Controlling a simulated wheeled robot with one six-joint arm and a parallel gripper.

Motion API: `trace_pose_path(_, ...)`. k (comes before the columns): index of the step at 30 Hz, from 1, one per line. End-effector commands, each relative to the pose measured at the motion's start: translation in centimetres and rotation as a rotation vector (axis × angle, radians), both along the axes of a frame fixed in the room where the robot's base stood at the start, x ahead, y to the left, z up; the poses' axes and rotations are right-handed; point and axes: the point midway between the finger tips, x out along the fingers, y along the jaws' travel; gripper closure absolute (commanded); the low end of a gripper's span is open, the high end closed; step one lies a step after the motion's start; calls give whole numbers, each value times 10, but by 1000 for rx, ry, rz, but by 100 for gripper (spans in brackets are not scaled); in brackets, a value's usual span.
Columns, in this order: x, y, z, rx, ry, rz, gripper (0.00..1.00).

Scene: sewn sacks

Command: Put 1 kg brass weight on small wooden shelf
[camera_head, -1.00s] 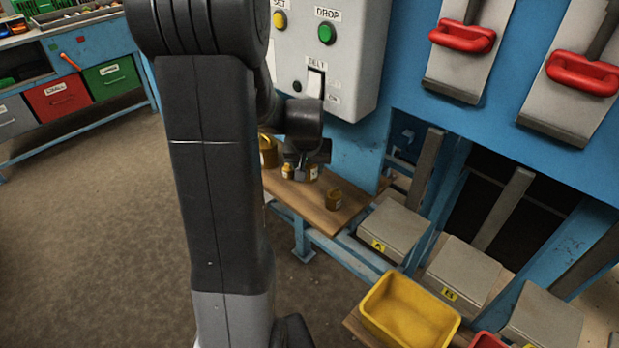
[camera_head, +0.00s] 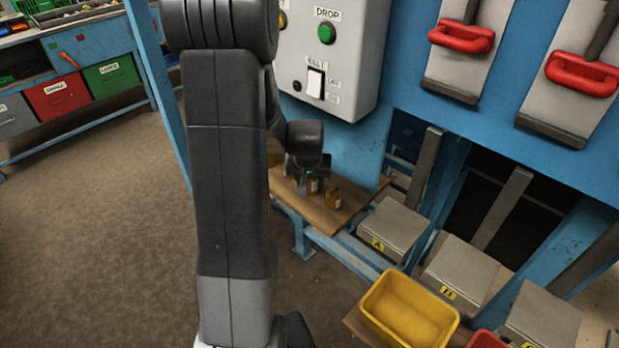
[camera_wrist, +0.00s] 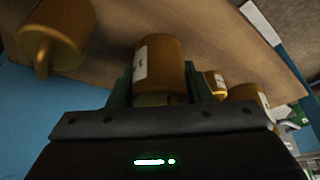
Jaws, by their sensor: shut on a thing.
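My gripper (camera_wrist: 160,92) is shut on a brass weight (camera_wrist: 165,65) with a white label, whose print is too small to read. In the head view my gripper (camera_head: 307,181) is low over the small wooden shelf (camera_head: 312,215), and a labelled weight (camera_head: 313,187) shows at its fingers. I cannot tell whether the held weight touches the shelf, which also shows in the wrist view (camera_wrist: 205,28). A larger brass weight with a handle (camera_wrist: 62,30) is to the left of my gripper. A small weight (camera_wrist: 214,80) and another labelled weight (camera_wrist: 243,93) are to its right.
A grey control box (camera_head: 340,55) with a green button is on the blue wall above the shelf. Grey plates (camera_head: 393,226) and a yellow bin (camera_head: 408,308) are to the right.

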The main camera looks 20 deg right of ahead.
Motion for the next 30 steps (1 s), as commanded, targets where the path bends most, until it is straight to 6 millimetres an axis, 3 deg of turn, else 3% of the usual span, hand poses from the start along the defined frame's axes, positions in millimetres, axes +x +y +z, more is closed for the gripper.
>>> trace_pose_path(2, 1, 0, -2, -2, -4, 0, 100)
trace_pose_path(3, 0, 0, -2, 0, 0, 0, 47)
trace_pose_path(5, 0, 0, -2, 0, 0, 0, 35)
trace_pose_path(19, -2, 1, 7, 0, -1, 0, 33)
trace_pose_path(30, -22, 12, 63, -2, -4, 0, 33)
